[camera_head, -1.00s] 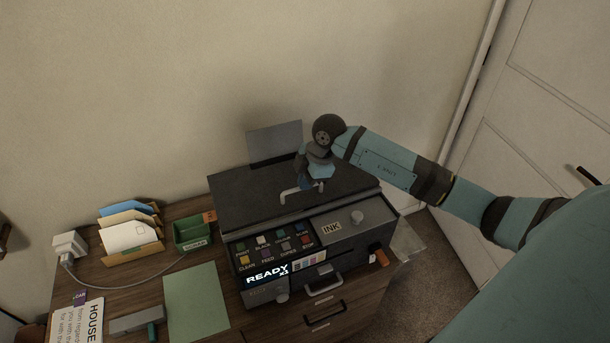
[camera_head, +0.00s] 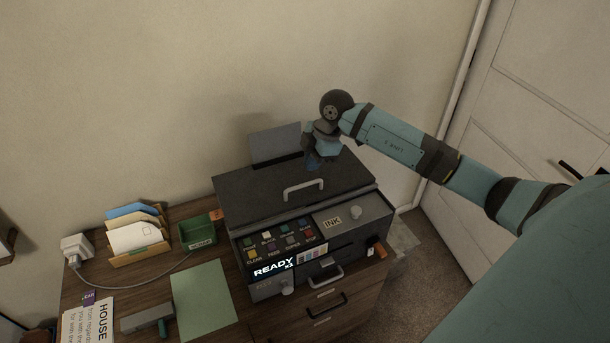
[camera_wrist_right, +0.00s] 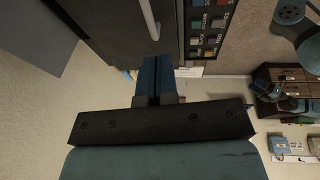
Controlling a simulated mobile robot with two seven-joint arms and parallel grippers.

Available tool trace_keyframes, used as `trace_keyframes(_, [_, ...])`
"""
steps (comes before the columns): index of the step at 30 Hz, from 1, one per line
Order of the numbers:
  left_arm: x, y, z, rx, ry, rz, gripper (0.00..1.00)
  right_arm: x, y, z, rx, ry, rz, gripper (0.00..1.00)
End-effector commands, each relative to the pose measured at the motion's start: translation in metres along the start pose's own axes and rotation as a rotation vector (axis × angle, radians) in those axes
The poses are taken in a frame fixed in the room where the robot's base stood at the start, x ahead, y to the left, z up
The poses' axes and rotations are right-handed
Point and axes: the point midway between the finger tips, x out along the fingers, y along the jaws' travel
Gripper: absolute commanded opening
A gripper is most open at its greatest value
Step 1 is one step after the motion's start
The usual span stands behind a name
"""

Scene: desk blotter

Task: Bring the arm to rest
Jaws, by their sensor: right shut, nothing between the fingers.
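My right arm (camera_head: 404,142) reaches in from the right in the head view. Its right gripper (camera_head: 312,165) is over the back part of the dark printer (camera_head: 245,189), behind the pale lid handle (camera_head: 304,186). In the right wrist view the blue fingers of the gripper (camera_wrist_right: 153,72) are together with nothing between them. The printer's lid and handle (camera_wrist_right: 150,20) lie beyond the fingertips there, apart from them. My left gripper does not show.
The printer's display reads READY. A green bin (camera_head: 198,233), a letter rack (camera_head: 137,254), a green sheet (camera_head: 203,300) and a white plug block (camera_head: 77,247) are on the wooden desk. The wall rises behind; a pale door (camera_head: 540,90) is at the right.

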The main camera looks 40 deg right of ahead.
Motion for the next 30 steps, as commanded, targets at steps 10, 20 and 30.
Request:
trace_keyframes(10, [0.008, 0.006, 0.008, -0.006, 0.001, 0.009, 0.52, -0.058, -0.006, 0.001, 0.000, -0.001, -0.002, 0.00])
trace_keyframes(20, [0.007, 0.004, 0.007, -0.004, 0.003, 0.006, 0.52, -0.067, -0.008, 0.000, 0.000, 0.001, -0.003, 0.00])
trace_keyframes(30, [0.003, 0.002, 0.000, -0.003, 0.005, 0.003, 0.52, 0.006, -0.078, -0.108, -0.279, 0.646, -0.026, 0.00])
